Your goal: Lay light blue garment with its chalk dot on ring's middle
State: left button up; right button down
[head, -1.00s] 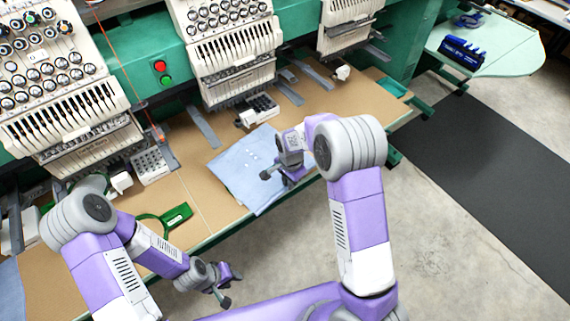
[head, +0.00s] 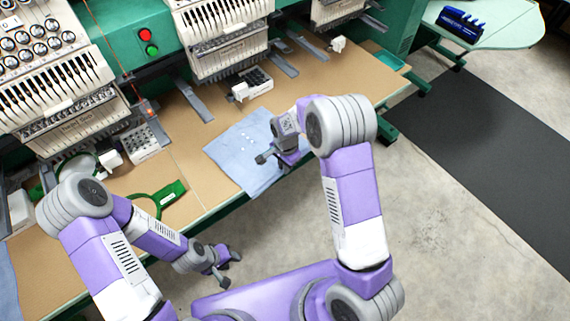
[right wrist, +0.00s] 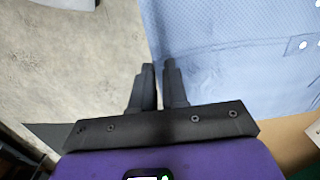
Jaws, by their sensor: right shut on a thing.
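The light blue garment (head: 233,152) lies on the tan bench top near its front edge, with several small white dots on it. I cannot tell which dot is the chalk dot. My right gripper (head: 272,157) is at the garment's near right side. In the right wrist view its fingers (right wrist: 158,78) are shut on the garment's edge (right wrist: 225,65). A green ring (head: 141,197) with a green bracket lies on the bench to the left, apart from the garment. My left gripper (head: 229,268) is open and empty, in front of the bench edge.
Embroidery machine heads (head: 215,38) stand along the back of the bench. A small white-and-black rack (head: 252,85) lies just behind the garment. Bare bench (head: 198,180) lies between ring and garment. Grey arms (head: 193,100) jut forward over the bench.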

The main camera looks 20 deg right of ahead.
dwell(0.3)
jog(key=c, duration=1.1)
grip_release()
notch_tip(320, 180, up, 8)
jog(key=shift+f+p, duration=0.15)
jog(key=shift+p, duration=0.35)
jog(key=shift+s, duration=0.1)
